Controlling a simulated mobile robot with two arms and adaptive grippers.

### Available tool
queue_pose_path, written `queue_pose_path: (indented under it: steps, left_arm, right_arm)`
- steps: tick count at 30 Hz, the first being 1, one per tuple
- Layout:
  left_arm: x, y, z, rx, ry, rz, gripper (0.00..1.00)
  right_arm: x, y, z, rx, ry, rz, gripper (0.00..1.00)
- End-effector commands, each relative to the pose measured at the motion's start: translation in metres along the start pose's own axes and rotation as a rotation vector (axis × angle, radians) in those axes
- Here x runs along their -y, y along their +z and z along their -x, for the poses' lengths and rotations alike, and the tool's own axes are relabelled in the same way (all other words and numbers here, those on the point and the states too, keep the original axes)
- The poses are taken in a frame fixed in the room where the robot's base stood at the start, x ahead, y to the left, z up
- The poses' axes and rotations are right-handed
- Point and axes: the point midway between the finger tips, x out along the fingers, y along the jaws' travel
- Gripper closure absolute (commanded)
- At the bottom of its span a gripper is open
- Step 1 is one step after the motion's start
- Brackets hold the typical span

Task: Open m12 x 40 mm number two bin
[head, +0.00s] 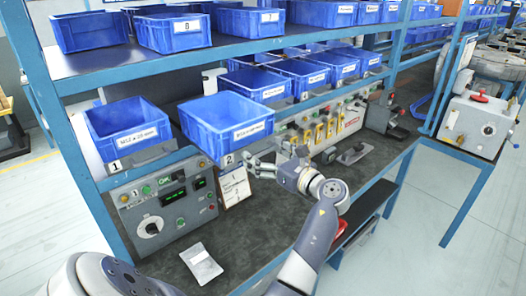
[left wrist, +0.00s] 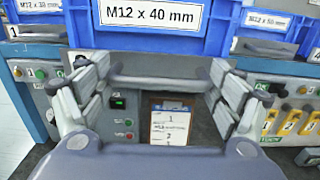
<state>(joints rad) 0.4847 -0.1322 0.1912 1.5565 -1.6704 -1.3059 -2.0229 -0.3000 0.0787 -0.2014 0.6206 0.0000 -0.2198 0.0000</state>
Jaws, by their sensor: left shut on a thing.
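The number two bin (head: 226,122) is a blue open-topped bin with a white label and a "2" below its front. It juts out from the shelf beyond its neighbour to the right. In the left wrist view its front (left wrist: 225,38) fills the top, and the label (left wrist: 152,14) reads M12 x 40 mm. A grey handle bar (left wrist: 158,83) runs below it. My left gripper (head: 254,165) is at the handle below the bin front, shut on it, with a finger at each side in the left wrist view (left wrist: 160,90). My right gripper is not in view.
The number one bin (head: 128,134) stands to the left. Several blue bins (head: 300,76) sit to the right and on the upper shelf (head: 130,60). Below are a control box (head: 168,208), a paper card (head: 235,187) and a small packet (head: 201,263) on the dark bench top.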

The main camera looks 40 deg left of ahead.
Motion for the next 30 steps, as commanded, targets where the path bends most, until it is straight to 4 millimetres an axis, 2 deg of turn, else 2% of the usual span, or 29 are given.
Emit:
queue_pose_path:
  steps: [2, 3, 5, 20, 23, 30]
  left_arm:
    - [-0.001, -0.001, 0.000, 0.000, 0.002, -0.004, 0.58]
    - [-0.001, -0.001, 0.000, 0.000, 0.002, -0.004, 0.13]
    - [-0.001, -0.001, 0.000, -0.001, 0.002, -0.004, 0.00]
    - [0.000, 0.005, 0.000, 0.000, 0.001, 0.001, 0.00]
    - [0.000, 0.018, 0.000, 0.000, 0.001, 0.004, 0.00]
    - [0.000, 0.065, 0.000, -0.001, 0.000, 0.005, 0.00]
  right_arm:
    - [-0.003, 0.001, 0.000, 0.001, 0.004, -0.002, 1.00]
    - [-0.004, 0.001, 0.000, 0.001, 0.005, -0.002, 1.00]
    - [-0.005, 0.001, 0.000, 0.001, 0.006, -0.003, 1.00]
    - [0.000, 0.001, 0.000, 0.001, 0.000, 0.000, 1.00]
    - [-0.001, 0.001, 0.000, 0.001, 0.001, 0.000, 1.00]
    - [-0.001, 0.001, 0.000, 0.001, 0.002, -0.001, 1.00]
